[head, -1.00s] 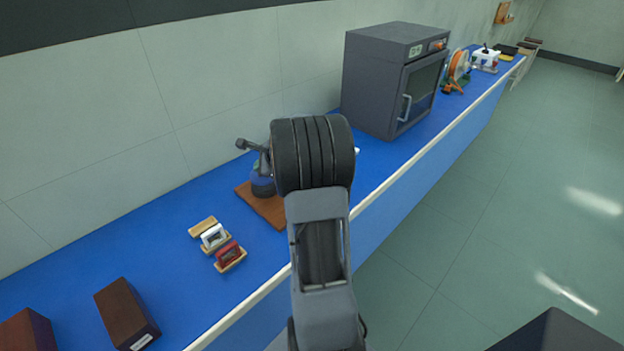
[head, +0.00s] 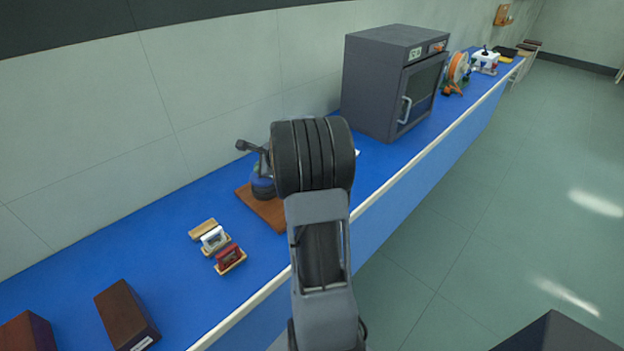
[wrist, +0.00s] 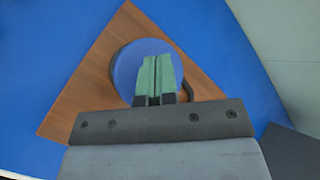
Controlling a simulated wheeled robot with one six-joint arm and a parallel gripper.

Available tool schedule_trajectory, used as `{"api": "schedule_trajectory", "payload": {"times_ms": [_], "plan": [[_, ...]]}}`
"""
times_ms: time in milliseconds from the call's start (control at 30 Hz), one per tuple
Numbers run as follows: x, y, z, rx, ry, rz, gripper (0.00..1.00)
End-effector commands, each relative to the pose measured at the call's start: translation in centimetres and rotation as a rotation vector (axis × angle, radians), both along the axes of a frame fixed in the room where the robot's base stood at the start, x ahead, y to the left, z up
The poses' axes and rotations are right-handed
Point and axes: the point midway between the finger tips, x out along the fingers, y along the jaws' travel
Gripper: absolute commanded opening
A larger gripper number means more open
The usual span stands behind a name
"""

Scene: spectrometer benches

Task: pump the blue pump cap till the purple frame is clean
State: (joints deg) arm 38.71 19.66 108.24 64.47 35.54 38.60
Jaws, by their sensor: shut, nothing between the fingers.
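The blue pump cap (wrist: 126,70) shows from above in the wrist view as a round blue disc with a dark rim, over a wooden board (wrist: 85,100). My gripper (wrist: 155,60) has its green fingers shut together, empty, over the disc; I cannot tell whether the tips touch it. In the head view my arm hides most of the pump; part of a blue and dark round body (head: 262,187) shows on the board (head: 262,208). I can make out no purple frame in either view.
A white framed piece (head: 214,238) and a red one (head: 229,257) stand on small wooden bases in front of the board. Dark brown boxes (head: 127,315) sit at the near left. A grey oven-like cabinet (head: 385,85) stands farther along the blue bench.

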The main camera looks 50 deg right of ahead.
Motion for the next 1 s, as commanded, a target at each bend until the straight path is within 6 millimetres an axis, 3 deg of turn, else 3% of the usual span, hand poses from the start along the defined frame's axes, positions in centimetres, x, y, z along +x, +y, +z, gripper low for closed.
{"api": "schedule_trajectory", "payload": {"times_ms": [133, 633, 1000], "plan": [[0.0, 0.0, 1.1, 0.000, -0.001, -0.001, 0.00], [0.0, 0.0, 1.5, 0.000, -0.001, 0.000, 0.00], [0.0, 0.0, 5.0, -0.001, -0.002, 0.001, 0.00]]}}
